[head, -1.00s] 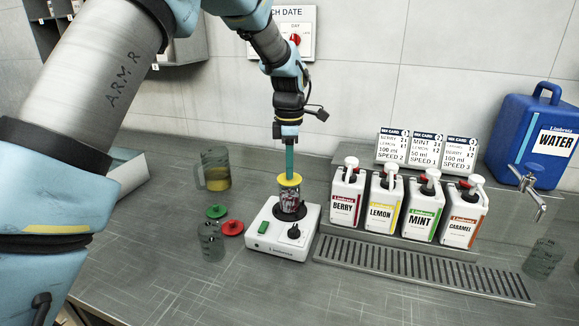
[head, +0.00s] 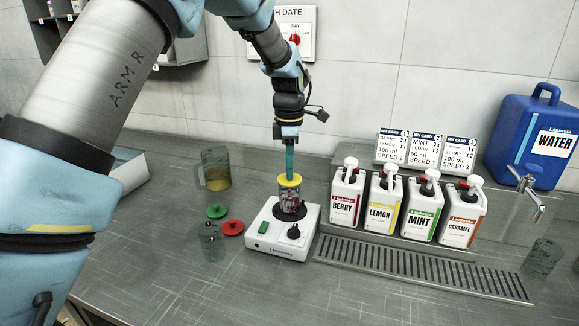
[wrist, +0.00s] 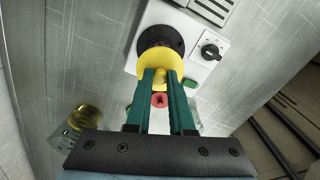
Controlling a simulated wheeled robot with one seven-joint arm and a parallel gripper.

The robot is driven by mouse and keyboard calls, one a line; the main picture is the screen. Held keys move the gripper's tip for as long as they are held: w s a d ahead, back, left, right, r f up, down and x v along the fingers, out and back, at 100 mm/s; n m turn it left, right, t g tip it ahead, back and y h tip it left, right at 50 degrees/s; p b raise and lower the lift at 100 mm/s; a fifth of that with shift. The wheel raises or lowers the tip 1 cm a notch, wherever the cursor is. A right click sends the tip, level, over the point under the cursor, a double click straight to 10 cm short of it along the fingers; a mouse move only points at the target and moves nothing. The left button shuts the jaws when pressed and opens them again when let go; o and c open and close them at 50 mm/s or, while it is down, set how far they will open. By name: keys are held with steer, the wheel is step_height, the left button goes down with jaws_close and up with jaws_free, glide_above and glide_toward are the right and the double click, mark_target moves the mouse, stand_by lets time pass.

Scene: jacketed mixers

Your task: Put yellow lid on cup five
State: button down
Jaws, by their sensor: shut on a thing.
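My gripper (head: 290,173) points down over the white mixer base (head: 283,230) and is shut on the yellow lid (head: 290,180). The wrist view also shows the yellow lid (wrist: 158,62) between the green fingertips. A clear cup (head: 290,193) with something red on or in it stands upright in the mixer's black seat, directly under the lid. The lid looks level and is at the cup's rim. I cannot tell whether it is fully seated. No number on the cup can be read.
Left of the mixer are a green lid (head: 216,212), a red lid (head: 233,228), a clear cup (head: 211,243) and a jug of yellow liquid (head: 215,168). Several bottles, such as berry (head: 346,200), stand to the right behind a drip grate (head: 420,268). The front counter is clear.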

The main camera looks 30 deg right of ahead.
steer(key=shift+f, duration=0.3)
stand_by(0.4)
steer(key=shift+c, duration=1.5)
jaws_free()
steer(key=shift+r+p, duration=2.7)
steer(key=shift+r, duration=0.85)
